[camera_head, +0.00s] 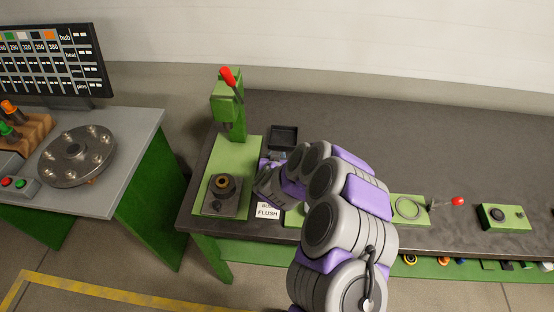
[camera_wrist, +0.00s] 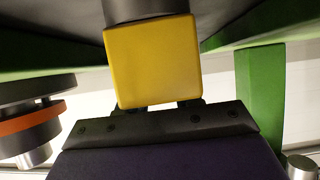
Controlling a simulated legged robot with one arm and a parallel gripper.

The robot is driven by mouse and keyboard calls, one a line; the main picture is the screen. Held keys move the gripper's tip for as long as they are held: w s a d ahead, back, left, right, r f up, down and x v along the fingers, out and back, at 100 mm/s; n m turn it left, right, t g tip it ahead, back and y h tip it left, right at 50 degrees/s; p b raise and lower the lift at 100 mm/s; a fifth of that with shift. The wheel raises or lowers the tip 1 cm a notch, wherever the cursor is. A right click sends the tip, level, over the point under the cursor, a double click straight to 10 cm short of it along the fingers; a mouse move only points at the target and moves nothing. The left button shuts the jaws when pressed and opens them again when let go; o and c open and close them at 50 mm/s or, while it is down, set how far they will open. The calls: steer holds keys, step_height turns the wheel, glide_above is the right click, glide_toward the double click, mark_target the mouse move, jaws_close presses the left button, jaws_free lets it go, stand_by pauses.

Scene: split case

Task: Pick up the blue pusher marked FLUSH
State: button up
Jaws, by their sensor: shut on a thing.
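A white label reading FLUSH (camera_head: 267,211) lies on the dark bench, partly covered at its top. My gripper (camera_head: 266,184) is low over the bench just behind this label, and my arm hides much of it. In the wrist view my gripper (camera_wrist: 161,106) is shut on a yellow block (camera_wrist: 152,60) with a dark round part (camera_wrist: 146,9) at its upper end. I see no blue pusher in either view; whether the yellow block belongs to one I cannot tell.
A green press (camera_head: 229,112) with a red lever stands left of my gripper, with a dark fixture (camera_head: 225,195) on its base. A black tray (camera_head: 284,137) is behind. Green fixtures (camera_head: 409,209) sit to the right. The bench's back right (camera_head: 440,150) is clear.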

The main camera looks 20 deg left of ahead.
jaws_close()
steer(key=shift+a+r, duration=0.1)
steer(key=shift+r, duration=0.45)
step_height(320, 180, up, 3)
steer(key=shift+w+f+p, duration=0.1)
steer(key=shift+f+p, duration=0.1)
steer(key=shift+p, duration=0.6)
steer(key=s+d+p, duration=0.2)
steer(key=s, duration=0.2)
steer(key=s+d+r+p, duration=0.1)
steer(key=s+d, duration=0.2)
steer(key=s, duration=0.1)
steer(key=s+d+p, duration=0.2)
steer(key=s, duration=0.1)
steer(key=shift+s+d+r+p, duration=0.3)
steer(key=shift+s+d, duration=0.05)
steer(key=shift+s, duration=0.05)
steer(key=s+d+p, duration=0.1)
steer(key=p, duration=0.4)
steer(key=shift+s+f, duration=0.1)
steer(key=shift+s, duration=0.3)
